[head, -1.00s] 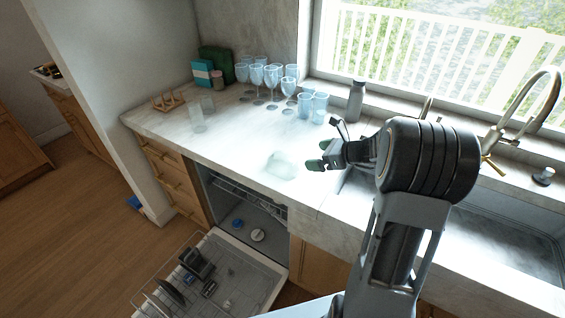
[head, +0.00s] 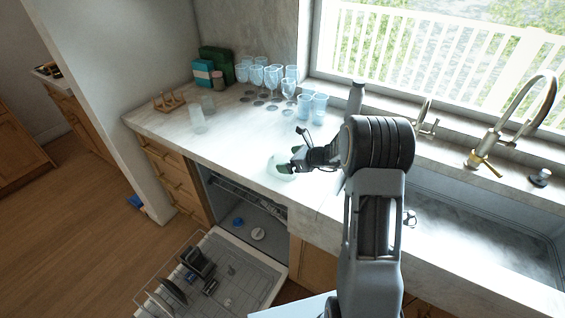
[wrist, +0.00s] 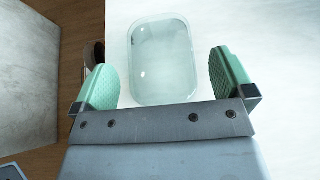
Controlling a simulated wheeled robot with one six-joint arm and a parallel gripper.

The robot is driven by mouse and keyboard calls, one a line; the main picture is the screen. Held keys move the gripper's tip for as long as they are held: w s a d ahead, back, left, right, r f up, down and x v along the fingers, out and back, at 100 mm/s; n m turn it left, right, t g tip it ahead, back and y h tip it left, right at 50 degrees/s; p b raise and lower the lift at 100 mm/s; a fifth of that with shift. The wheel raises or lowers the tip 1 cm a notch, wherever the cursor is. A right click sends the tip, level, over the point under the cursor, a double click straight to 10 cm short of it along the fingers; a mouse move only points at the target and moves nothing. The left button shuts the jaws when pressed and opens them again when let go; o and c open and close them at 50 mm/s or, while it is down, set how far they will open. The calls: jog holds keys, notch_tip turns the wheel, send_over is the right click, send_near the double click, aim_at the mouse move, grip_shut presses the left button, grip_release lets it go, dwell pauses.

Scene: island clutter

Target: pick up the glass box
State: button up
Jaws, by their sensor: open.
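The glass box (wrist: 161,62) is a clear, rounded rectangular container on the white counter. In the wrist view it lies just ahead of my gripper (wrist: 165,80), its near end between the two green fingertips. The fingers are open, one on each side, with a gap on the right and a narrower one on the left. In the head view the glass box (head: 277,168) shows faintly near the counter's front edge, partly hidden by my gripper (head: 291,164). Contact between fingers and box cannot be seen.
Several glasses (head: 271,82) stand at the back of the counter. Two clear tumblers (head: 198,120) stand at the left. A bottle (head: 356,97) is behind my arm. The sink (head: 470,225) is at the right. The dishwasher door (head: 262,290) is open below the counter.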

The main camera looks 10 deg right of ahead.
jog(key=shift+x, duration=0.95)
jog(key=shift+c, duration=0.5)
jog(key=c, duration=0.9)
jog(key=shift+r, duration=0.25)
